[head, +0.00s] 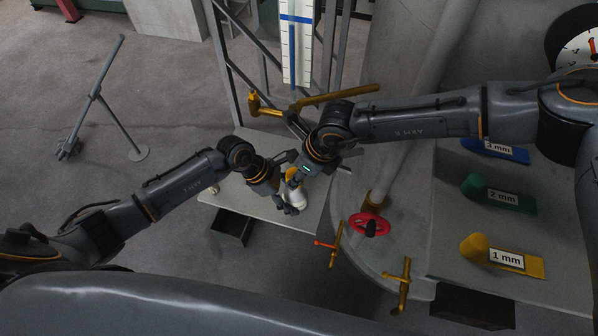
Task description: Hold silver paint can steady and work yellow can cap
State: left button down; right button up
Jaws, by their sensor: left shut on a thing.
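The silver paint can (298,197) is small in the head view, above the grey tabletop, with its yellow cap (293,176) at the upper end. My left gripper (286,202) comes in from the left and is shut on the can's lower part, its fingers partly covering it. My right gripper (297,176) reaches in from the upper right, its fingertips at the yellow cap. Whether those fingers touch or clasp the cap is too small to tell.
The grey tabletop (312,215) lies under the cans and grippers. A red handwheel (369,225) and brass clamps stand to the right. Yellow, green and blue labelled wedges lie on the right. The left floor is mostly open around a thin metal stand (97,98).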

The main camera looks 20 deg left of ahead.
jog(key=o, duration=1)
jog(key=shift+o, duration=0.2)
jog(key=shift+r, duration=1.45)
jog(key=m, duration=0.1)
jog(key=m+t, duration=0.1)
jog(key=m, duration=0.1)
jog(key=shift+s+a, duration=0.15)
jog(key=shift+s, duration=0.15)
jog(key=m, duration=0.2)
jog(key=m+t+h, duration=0.1)
jog(key=m, duration=0.1)
jog(key=shift+s+a+f, duration=0.1)
jog(key=shift+s+a, duration=0.1)
jog(key=shift+m+h, duration=0.4)
jog(key=shift+m, duration=0.7)
jog(key=shift+w+m+t, duration=0.1)
jog(key=shift+m+t, duration=0.2)
jog(key=shift+m, duration=0.1)
